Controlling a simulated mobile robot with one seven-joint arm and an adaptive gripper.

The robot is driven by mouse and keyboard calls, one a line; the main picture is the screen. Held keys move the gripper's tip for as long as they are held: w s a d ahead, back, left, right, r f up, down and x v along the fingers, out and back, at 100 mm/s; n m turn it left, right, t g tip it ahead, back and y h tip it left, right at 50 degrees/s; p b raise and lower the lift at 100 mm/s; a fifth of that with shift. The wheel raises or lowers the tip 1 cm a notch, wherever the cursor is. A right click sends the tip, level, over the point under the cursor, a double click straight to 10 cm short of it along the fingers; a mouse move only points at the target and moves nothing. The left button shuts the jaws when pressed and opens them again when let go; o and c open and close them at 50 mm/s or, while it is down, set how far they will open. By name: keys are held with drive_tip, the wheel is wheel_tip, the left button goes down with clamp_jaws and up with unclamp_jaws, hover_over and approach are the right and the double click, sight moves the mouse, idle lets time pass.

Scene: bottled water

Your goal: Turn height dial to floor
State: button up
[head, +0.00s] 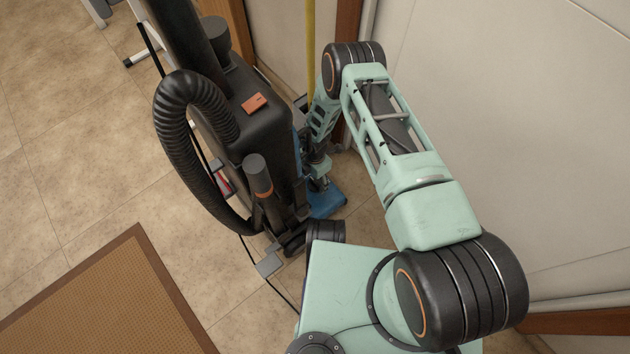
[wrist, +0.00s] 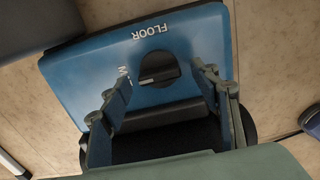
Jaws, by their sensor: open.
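The vacuum's blue floor head (wrist: 80,75) fills much of the wrist view; part of it also shows in the head view (head: 328,203). A round black dial (wrist: 159,68) with a raised grip sits on it. The word FLOOR (wrist: 151,31) is printed upside down above the dial in the picture. Another white label left of the dial is mostly hidden by a finger. A pale mark shows on the dial's lower left. My gripper (wrist: 162,75) is open, with one fingertip on each side of the dial. I cannot tell whether they touch it.
The black upright vacuum (head: 262,125) with its ribbed hose (head: 165,125) stands left of my arm. A wall (head: 500,120) is close on the right. A brown-edged mat (head: 90,300) lies at lower left.

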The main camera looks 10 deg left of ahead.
drive_tip(key=shift+f, duration=0.25)
drive_tip(key=c, duration=1.2)
drive_tip(key=shift+o, duration=0.2)
